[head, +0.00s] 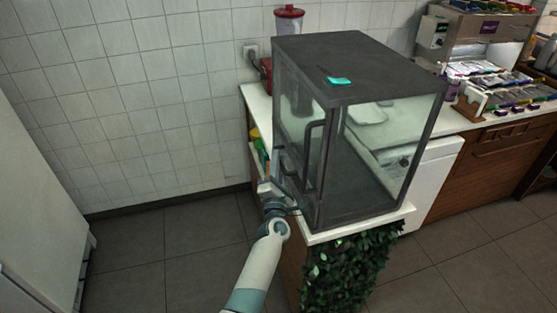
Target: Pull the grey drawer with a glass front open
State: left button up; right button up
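A dark grey case (360,68) with glass sides stands on the white counter. Its narrow left-facing front has a glass pane in a dark frame and a dark vertical bar handle (308,150). I see no separate grey drawer; this glass-fronted part is the only match, and it looks closed. My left gripper (279,184) is low at the left edge of this front, beside the handle. Its fingers are small and blend with the dark frame, so I cannot tell whether they touch the handle or how far they are open. My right gripper is not in view.
A teal item (339,81) lies on top of the case. Leafy greenery (352,272) covers the counter end below it. A red-lidded container (289,24) stands behind. Topping trays (500,85) are at the right. The tiled floor (180,255) at left is clear.

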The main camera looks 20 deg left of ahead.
pick_arm(q)
jog(key=shift+w+a+r, duration=0.2)
jog(key=shift+w, duration=0.45)
grip_shut()
jog(key=s+a, duration=0.7)
jog(key=a, duration=0.3)
jog(key=s+a, duration=0.6)
jog(key=a, duration=0.4)
jog(key=shift+s, duration=0.35)
grip_release()
